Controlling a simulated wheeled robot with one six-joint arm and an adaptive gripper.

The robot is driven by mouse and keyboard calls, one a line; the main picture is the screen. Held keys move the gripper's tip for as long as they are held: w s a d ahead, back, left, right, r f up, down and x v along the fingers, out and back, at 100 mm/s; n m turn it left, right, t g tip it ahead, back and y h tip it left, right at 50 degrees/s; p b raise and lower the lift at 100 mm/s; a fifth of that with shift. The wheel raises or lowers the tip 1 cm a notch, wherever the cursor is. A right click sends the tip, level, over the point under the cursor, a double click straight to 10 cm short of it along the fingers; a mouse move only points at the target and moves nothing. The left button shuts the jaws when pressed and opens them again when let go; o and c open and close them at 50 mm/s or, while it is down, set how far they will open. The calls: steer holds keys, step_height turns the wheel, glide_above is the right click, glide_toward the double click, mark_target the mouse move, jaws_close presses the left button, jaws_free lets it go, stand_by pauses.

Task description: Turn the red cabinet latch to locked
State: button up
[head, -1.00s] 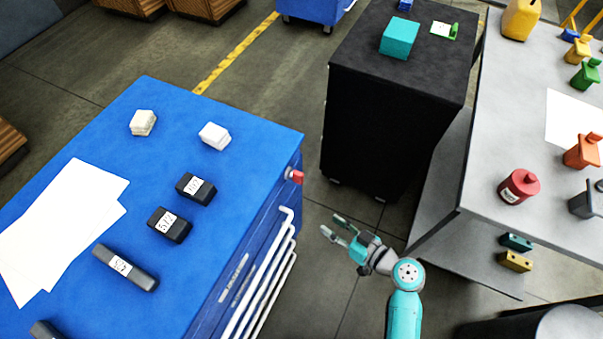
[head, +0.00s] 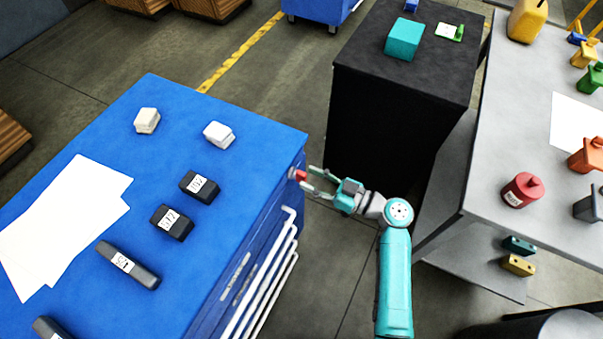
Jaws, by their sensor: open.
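The red latch (head: 299,175) sits on the side of the blue cabinet (head: 262,150), near its top edge at the far right corner. My gripper (head: 311,180) is open, its two teal fingers pointing left at the latch. The fingertips are at or very near the latch, one on its far side and one on its near side. I cannot tell whether they touch it. Part of the latch may be hidden by the fingers, and its turned position is too small to read.
White cabinet handles (head: 262,275) run down the cabinet's side below the latch. Black labelled blocks (head: 172,222) and white blocks (head: 218,134) lie on the cabinet top. A black cabinet (head: 390,110) stands behind my gripper, and a grey table (head: 500,140) is on the right.

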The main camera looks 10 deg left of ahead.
mark_target(306, 177)
steer(key=shift+x, duration=1.75)
jaws_close()
